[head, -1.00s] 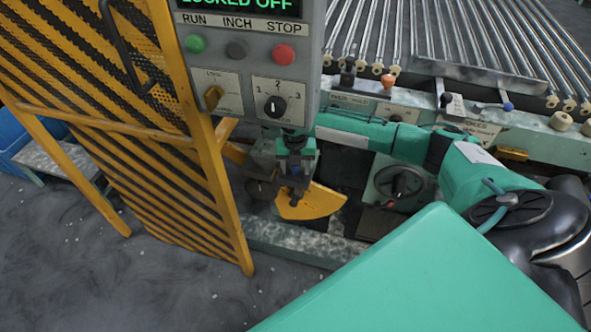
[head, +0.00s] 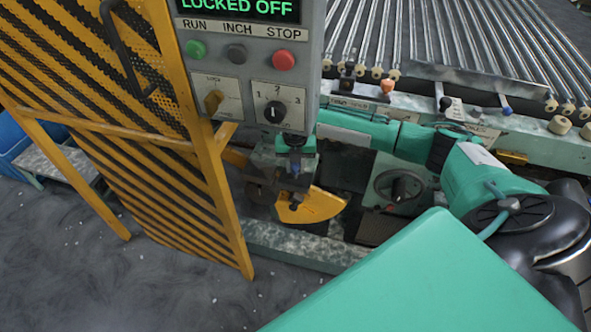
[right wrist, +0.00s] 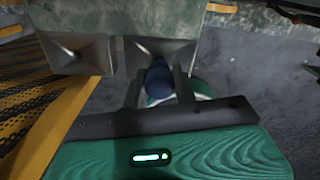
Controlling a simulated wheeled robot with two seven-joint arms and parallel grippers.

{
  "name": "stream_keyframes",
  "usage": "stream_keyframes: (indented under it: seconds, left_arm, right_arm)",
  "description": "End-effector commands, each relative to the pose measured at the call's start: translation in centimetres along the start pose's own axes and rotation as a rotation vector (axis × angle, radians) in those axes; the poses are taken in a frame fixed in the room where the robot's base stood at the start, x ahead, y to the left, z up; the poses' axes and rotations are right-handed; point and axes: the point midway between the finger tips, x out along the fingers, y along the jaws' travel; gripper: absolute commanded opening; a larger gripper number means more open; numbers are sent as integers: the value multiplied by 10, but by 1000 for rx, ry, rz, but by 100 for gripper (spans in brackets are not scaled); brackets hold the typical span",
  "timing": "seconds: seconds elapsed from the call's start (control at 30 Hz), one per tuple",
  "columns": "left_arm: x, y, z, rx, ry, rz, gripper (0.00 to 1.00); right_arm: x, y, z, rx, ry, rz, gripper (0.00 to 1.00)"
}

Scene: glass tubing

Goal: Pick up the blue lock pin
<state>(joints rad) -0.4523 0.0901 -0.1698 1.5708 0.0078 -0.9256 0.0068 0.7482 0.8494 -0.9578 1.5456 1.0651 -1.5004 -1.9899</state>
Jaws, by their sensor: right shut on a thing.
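My right gripper (head: 296,165) hangs below the grey control box, beside the yellow guard. It is shut on the small blue lock pin (head: 295,170). In the right wrist view the pin's dark blue round head (right wrist: 158,80) shows between the two fingers of the right gripper (right wrist: 159,88). The pin's lower part is hidden in that view. In the head view a yellow quarter-round plate (head: 314,206) with a dark fitting lies just below the gripper. My left gripper is not in view.
The control box (head: 250,88) reads "LOCKED OFF" and hangs close above the gripper. A yellow striped guard (head: 150,170) stands at the left. A handwheel (head: 398,187) and a roller conveyor (head: 450,45) are to the right. Open floor lies in front.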

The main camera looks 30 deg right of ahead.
Motion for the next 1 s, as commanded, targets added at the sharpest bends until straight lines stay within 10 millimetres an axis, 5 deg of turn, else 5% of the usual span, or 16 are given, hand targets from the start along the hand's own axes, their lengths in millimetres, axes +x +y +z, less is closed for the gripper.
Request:
stream_keyframes:
  seconds: [0.6,1.0]
  left_arm:
    - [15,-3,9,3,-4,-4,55]
    - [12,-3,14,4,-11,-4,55]
  right_arm:
    - [-144,1,1,0,-3,3,5]
    - [-177,0,0,1,1,0,5]
